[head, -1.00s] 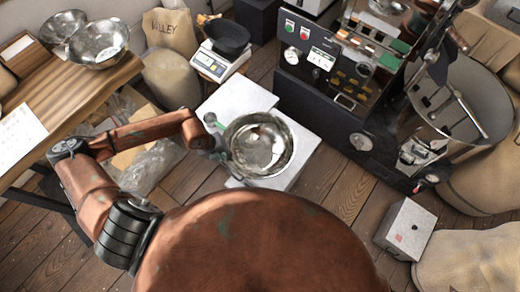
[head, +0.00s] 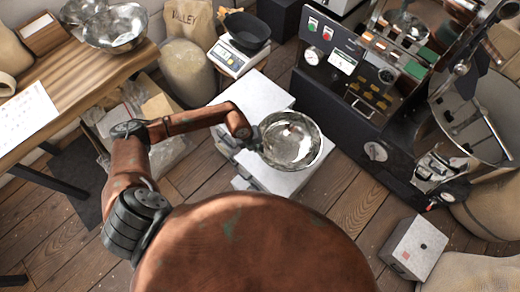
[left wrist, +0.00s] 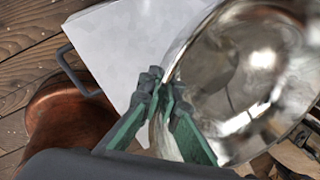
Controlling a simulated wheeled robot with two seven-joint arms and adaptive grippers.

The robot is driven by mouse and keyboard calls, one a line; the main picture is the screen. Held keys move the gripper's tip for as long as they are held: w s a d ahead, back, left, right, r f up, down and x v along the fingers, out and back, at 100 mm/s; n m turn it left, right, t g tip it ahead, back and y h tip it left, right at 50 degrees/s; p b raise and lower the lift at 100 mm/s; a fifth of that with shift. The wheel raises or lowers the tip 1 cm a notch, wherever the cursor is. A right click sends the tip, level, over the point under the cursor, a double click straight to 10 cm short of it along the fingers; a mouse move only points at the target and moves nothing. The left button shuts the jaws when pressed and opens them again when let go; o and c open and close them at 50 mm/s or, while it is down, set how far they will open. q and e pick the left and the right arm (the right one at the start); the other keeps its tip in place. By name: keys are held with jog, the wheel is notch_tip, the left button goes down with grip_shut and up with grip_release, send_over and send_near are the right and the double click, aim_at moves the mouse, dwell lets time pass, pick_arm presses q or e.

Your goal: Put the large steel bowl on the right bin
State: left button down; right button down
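The large steel bowl (head: 292,140) is shiny and upright, over the right part of the white bins. My left gripper (head: 259,137) is at its left rim. In the left wrist view the green-sided fingers (left wrist: 165,92) close on the rim of the bowl (left wrist: 250,70). The right bin (head: 268,181) has a flat white top, partly covered by the bowl. Its white top and a dark handle also show in the left wrist view. I cannot tell whether the bowl touches the bin top. The left bin (head: 246,98) lies behind it, with a bare top. My right gripper is out of view.
Two steel bowls (head: 115,30) stand on the wooden table (head: 85,85) at left. A scale with a black pan (head: 248,30) is behind the bins. The dark roaster (head: 340,100) stands close to the right of the bowl. A small grey box (head: 413,248) is on the floor.

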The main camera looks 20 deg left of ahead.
pick_arm(q)
jog(key=shift+w+f, duration=0.1)
jog(key=shift+f, duration=0.3)
jog(key=shift+r, duration=0.1)
jog(key=c, duration=2.6)
grip_release()
jog(key=o, duration=0.4)
jog(key=shift+o, duration=0.2)
jog(key=p+v, duration=0.2)
jog(key=v, duration=1)
jog(key=shift+p, duration=0.35)
